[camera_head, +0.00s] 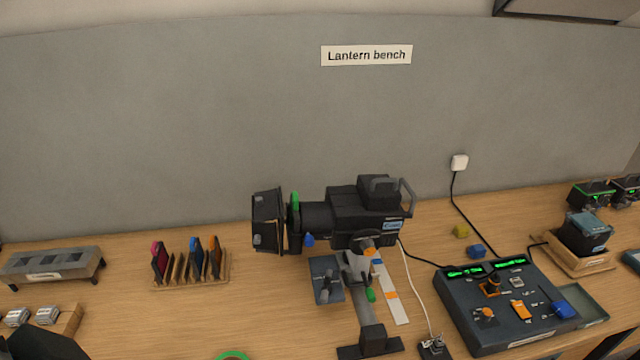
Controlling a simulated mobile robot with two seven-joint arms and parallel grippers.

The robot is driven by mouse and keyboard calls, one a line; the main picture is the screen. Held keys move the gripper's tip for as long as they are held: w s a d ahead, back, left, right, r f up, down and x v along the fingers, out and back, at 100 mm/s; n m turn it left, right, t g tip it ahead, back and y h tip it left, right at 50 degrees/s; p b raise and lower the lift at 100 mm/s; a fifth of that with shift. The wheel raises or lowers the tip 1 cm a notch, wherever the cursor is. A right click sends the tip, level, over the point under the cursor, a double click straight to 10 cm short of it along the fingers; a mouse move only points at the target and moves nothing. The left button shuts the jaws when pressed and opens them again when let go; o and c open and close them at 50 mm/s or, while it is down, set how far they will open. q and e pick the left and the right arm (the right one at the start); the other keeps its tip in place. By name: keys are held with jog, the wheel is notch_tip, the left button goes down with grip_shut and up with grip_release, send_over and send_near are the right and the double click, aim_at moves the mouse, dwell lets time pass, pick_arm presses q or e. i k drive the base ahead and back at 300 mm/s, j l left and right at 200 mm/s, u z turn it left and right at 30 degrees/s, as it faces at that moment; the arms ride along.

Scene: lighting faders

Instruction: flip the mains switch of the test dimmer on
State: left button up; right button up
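A dark control box (505,312) with two lit green displays (490,268) sits at the right of the bench and looks like the test dimmer. Its sloped top carries orange knobs and levers (521,309), a dark upright lever with an orange base (491,286) and a blue part (563,309). I cannot tell which part is the mains switch or how it is set. A dark shape at the bottom left edge seems to be my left gripper (45,343). Another at the bottom right edge seems to be my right gripper (605,347). Both are cut off and away from the controls.
A black lantern (345,212) stands mid-bench on a stand. A filter rack (190,268) and a grey slotted stand (52,264) are at left. Cables run from a wall plug (459,162) and the lantern. A wooden tray (575,262) stands behind right.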

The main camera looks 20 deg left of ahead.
aim_at(521, 309)
jog(key=u, duration=0.65)
jog(key=z, duration=1.3)
